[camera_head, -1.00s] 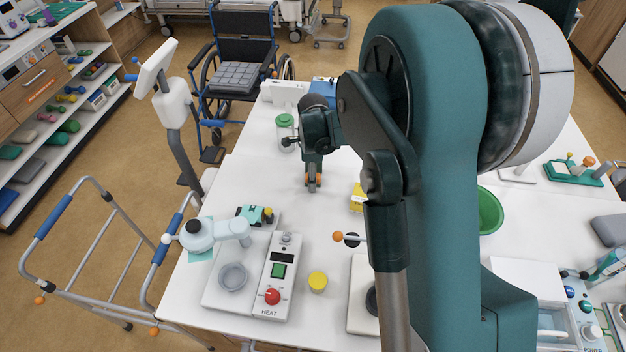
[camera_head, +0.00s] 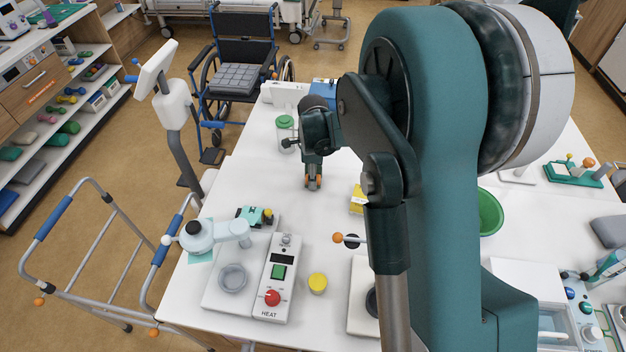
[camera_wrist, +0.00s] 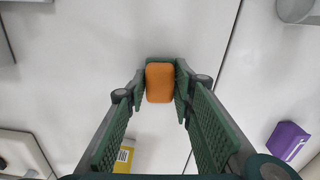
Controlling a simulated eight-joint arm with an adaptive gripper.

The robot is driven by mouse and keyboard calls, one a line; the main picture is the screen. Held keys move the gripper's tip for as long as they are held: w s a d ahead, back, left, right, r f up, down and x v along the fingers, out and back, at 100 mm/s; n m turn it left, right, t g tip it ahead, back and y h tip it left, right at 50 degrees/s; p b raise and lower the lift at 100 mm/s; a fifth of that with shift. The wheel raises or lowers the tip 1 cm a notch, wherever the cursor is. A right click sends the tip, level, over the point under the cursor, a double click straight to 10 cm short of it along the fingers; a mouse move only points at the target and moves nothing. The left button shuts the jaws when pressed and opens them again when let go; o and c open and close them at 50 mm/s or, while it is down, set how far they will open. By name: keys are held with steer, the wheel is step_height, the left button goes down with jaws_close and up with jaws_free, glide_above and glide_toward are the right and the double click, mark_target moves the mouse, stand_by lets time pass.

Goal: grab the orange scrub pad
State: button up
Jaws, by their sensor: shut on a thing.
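The orange scrub pad (camera_wrist: 160,82) is a small rounded block between my gripper's fingertips in the wrist view. My gripper (camera_head: 313,184) is shut on it, with a green finger on each side touching it. In the head view the gripper points down over the white table, and a bit of the orange pad shows between the fingers. I cannot tell whether the pad touches the table top.
The white table (camera_head: 270,187) is bare around the gripper. A green-lidded jar (camera_head: 286,134) stands behind and left. A yellow box (camera_head: 357,199) is at the right, partly behind my arm.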

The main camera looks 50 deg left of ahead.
steer(key=shift+r, duration=0.1)
steer(key=shift+r, duration=4.95)
